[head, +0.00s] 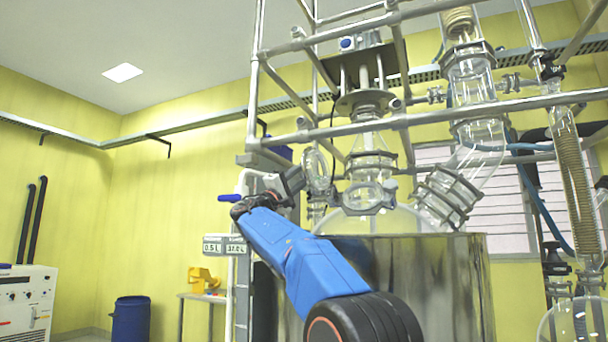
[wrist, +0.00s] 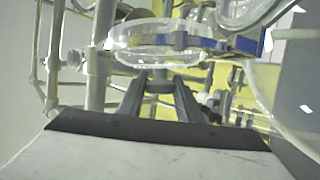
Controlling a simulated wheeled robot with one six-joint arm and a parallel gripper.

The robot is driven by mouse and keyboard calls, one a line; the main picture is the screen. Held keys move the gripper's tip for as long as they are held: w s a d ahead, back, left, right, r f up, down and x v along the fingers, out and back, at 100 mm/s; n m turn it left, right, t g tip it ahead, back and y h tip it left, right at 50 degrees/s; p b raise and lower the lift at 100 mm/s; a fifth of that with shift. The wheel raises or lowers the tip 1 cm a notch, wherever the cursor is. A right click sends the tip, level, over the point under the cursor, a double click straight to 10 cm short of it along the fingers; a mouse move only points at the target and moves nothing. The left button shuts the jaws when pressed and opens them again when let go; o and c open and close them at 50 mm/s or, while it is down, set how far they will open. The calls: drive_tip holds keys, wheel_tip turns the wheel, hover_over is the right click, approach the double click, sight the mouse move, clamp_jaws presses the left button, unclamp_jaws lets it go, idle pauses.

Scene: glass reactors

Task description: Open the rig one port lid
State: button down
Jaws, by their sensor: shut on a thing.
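The port lid, a round clear glass disc in a metal ring (head: 317,170), stands steeply tilted at the left of the glass neck above the rig's steel vessel (head: 440,275). In the wrist view the glass lid (wrist: 160,42) lies just beyond my fingers, with its rim across the picture. My gripper (head: 298,180) is beside the lid's left edge in the head view. In the wrist view my gripper (wrist: 160,88) has its two dark fingers closed on a small dark handle (wrist: 159,78) at the lid's rim. The port opening is not clearly visible.
Metal frame tubes (head: 255,75) stand close to the left of and above my gripper. The glass column (head: 478,110) is to the right. A blue drum (head: 131,318) stands farther back at the left.

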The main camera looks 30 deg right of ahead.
drive_tip(key=shift+f, duration=0.1)
drive_tip(key=c, duration=1.3)
unclamp_jaws()
drive_tip(key=shift+o, duration=0.2)
drive_tip(key=v, duration=1.7)
drive_tip(key=shift+a, duration=0.2)
